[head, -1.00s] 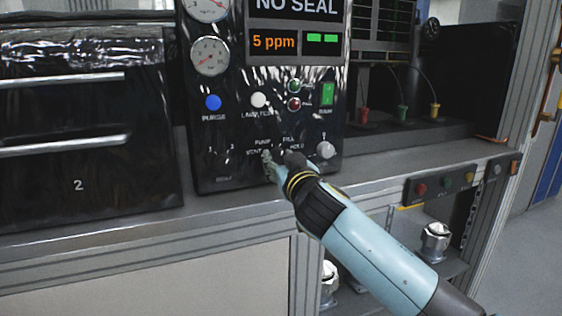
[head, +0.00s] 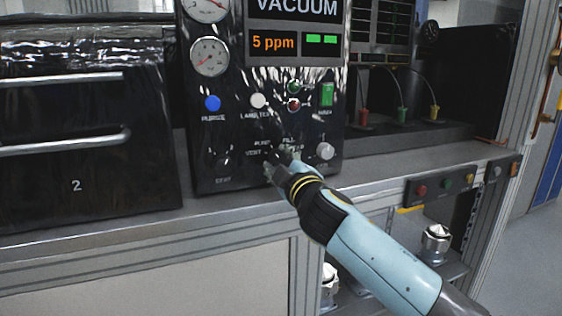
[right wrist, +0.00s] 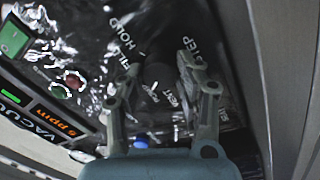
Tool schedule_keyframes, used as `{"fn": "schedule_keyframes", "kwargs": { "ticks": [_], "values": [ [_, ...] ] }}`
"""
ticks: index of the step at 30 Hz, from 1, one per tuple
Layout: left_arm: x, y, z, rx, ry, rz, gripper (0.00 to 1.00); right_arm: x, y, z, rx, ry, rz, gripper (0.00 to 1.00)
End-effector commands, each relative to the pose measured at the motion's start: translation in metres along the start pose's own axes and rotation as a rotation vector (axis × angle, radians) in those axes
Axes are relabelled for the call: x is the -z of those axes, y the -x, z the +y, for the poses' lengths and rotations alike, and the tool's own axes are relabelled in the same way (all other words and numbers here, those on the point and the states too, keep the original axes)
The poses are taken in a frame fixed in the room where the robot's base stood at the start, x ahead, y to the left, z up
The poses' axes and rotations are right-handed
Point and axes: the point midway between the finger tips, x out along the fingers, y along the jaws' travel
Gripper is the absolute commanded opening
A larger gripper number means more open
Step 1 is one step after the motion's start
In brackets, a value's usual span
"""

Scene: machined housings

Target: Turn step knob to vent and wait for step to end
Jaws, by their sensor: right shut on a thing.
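The black step knob (right wrist: 158,72) sits on a dark glossy control panel (head: 222,125), among the labels PUMP, FILL, HOLD and VENT. My right gripper (head: 278,160) is at the panel's lower middle, with its fingers on either side of the knob. In the right wrist view, the gripper (right wrist: 158,78) is shut on the knob. I cannot make out which label the knob points to. The display (head: 297,12) reads VACUUM, with 5 ppm in orange below it. My left gripper is not in view.
A blue button (head: 212,103), a white button (head: 258,101), a green switch (head: 326,94) and a pale round knob (head: 325,151) are close by on the panel. A black drawer unit (head: 80,165) stands to the left. The bench edge runs below.

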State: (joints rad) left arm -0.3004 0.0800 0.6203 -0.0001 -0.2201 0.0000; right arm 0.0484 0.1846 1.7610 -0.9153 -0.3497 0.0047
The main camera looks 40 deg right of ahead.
Motion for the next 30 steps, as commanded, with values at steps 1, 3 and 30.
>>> {"fn": "schedule_keyframes", "kwargs": {
  "ticks": [1, 3, 30],
  "values": [
    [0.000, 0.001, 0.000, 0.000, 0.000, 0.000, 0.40, -0.001, 0.000, -0.001, 0.002, 0.043, 0.002, 0.03],
    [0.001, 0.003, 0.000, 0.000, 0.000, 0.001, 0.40, 0.000, 0.000, 0.000, 0.002, 0.109, 0.008, 0.03],
    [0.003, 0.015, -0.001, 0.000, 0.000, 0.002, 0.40, -0.002, 0.001, -0.002, 0.000, 0.602, 0.043, 0.03]
  ]
}}
